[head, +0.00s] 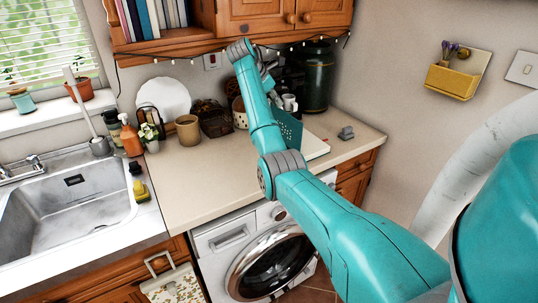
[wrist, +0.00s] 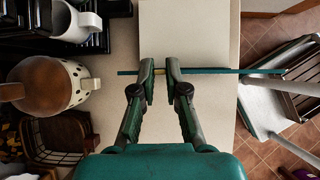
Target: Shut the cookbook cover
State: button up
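The cookbook lies open on the counter. Its teal, dotted cover (head: 289,129) stands up steeply, with pale pages (head: 315,146) beside it to the right in the head view. In the wrist view the cover (wrist: 215,71) is a thin teal line seen nearly edge-on, crossing above the pale pages (wrist: 188,32). My gripper (wrist: 160,72) is at this edge, its fingers close together on either side of a small tan piece in the line. It appears shut on it; the contact itself is hard to see. In the head view my arm partly hides the gripper and cover.
A dark green canister (head: 318,80) stands behind the book. A cream pot (wrist: 78,75) with holes and a white mug (wrist: 75,22) are left of my gripper in the wrist view. A small grey object (head: 346,133) lies right of the book. The front-left counter is clear.

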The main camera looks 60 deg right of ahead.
jog(key=shift+s+d, duration=0.3)
jog(key=shift+d, duration=0.25)
jog(key=shift+s+d, duration=0.3)
jog(key=shift+d, duration=0.2)
jog(key=shift+s+d, duration=0.1)
jog(key=shift+s+d+f, duration=0.25)
jog(key=shift+s+d, duration=0.1)
jog(key=shift+d, duration=0.3)
jog(key=shift+s+d+f, duration=0.2)
jog(key=shift+s+d, duration=0.15)
jog(key=shift+d, duration=0.25)
jog(key=shift+s+d+f, duration=0.25)
jog(key=shift+s+d, duration=0.1)
jog(key=shift+d, duration=0.3)
jog(key=o, duration=1)
jog(key=shift+o, duration=0.2)
notch_tip(320, 180, up, 8)
